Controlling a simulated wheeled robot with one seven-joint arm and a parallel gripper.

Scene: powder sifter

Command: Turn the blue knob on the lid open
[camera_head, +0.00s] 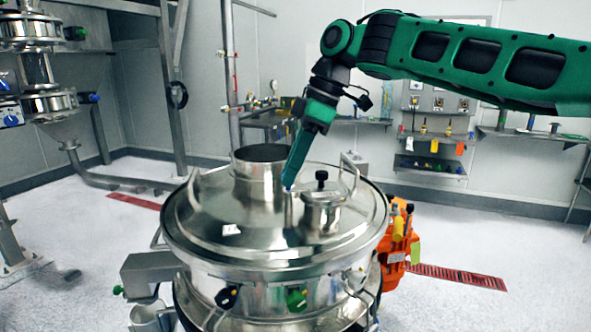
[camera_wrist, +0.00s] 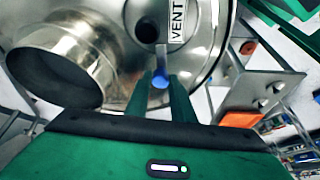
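The round steel lid (camera_head: 250,225) covers the sifter in the middle of the head view. The blue knob (camera_wrist: 159,81) shows in the wrist view at the end of a short grey stem, beside a white "VENT" label (camera_wrist: 177,20). In the head view, a small blue spot of the knob (camera_head: 288,188) shows at my fingertips. My gripper (camera_wrist: 162,80) points down at the lid, and its green fingers have a gap between them. The knob appears in that gap, with no clear contact on either side. The gripper also shows in the head view (camera_head: 289,184).
A wide open steel pipe (camera_head: 262,172) rises from the lid left of my gripper. A capped port with a black knob (camera_head: 322,195) stands close on its right. Lid handles (camera_head: 349,172) stick up near the rim. An orange machine (camera_head: 398,245) stands behind right.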

